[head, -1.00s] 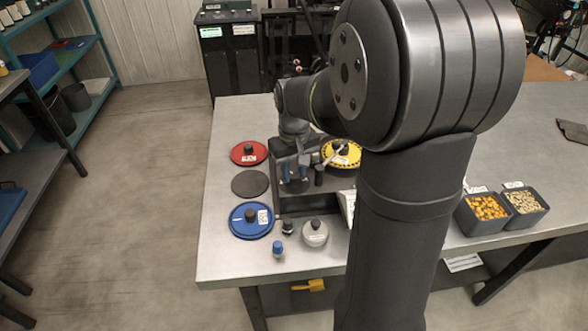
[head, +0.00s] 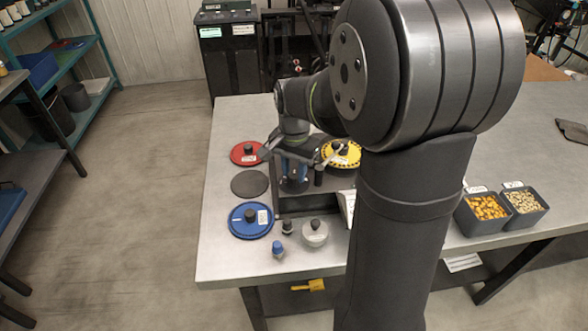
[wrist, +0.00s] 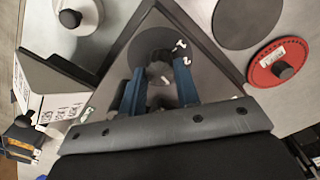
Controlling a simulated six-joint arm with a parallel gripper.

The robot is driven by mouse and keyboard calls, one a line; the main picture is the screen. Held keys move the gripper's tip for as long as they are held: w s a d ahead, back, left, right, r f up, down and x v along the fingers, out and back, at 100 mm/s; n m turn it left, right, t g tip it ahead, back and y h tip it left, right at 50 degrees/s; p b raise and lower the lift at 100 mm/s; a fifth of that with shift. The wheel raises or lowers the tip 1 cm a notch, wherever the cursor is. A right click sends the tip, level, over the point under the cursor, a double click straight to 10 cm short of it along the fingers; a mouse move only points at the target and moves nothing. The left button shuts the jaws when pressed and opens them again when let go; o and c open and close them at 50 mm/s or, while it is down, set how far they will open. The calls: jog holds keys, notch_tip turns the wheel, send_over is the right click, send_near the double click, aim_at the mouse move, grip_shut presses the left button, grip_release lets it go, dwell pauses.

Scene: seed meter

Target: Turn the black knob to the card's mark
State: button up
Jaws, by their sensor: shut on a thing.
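My gripper (wrist: 158,72) is low over the dark seed meter (wrist: 213,58), its two blue fingers closed on the black knob (wrist: 159,73), which is mostly hidden between them. Around the knob is a dark round dial (wrist: 152,45) with small white marks near its right side. In the head view my gripper (head: 294,172) stands over the meter, and the knob cannot be made out. The white printed card (wrist: 62,106) stands folded left of the meter in the wrist view. In the head view the card (head: 347,203) is partly hidden by my arm. Its mark is too small to read.
A red disc (head: 249,153), a dark disc (head: 250,184), a blue disc (head: 251,221) and a yellow disc (head: 350,158) lie around the meter. A grey-white knobbed piece (head: 315,236) and small bottles are in front. Two seed bins (head: 485,226) stand right.

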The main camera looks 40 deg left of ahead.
aim_at(294, 174)
jog(key=m, duration=0.5)
jog(key=shift+r+m, duration=0.1)
jog(key=shift+m, duration=0.3)
dwell(0.4)
jog(key=o, duration=1)
jog(key=shift+c, duration=0.2)
notch_tip(294, 174, up, 17)
jog(key=shift+r, duration=0.2)
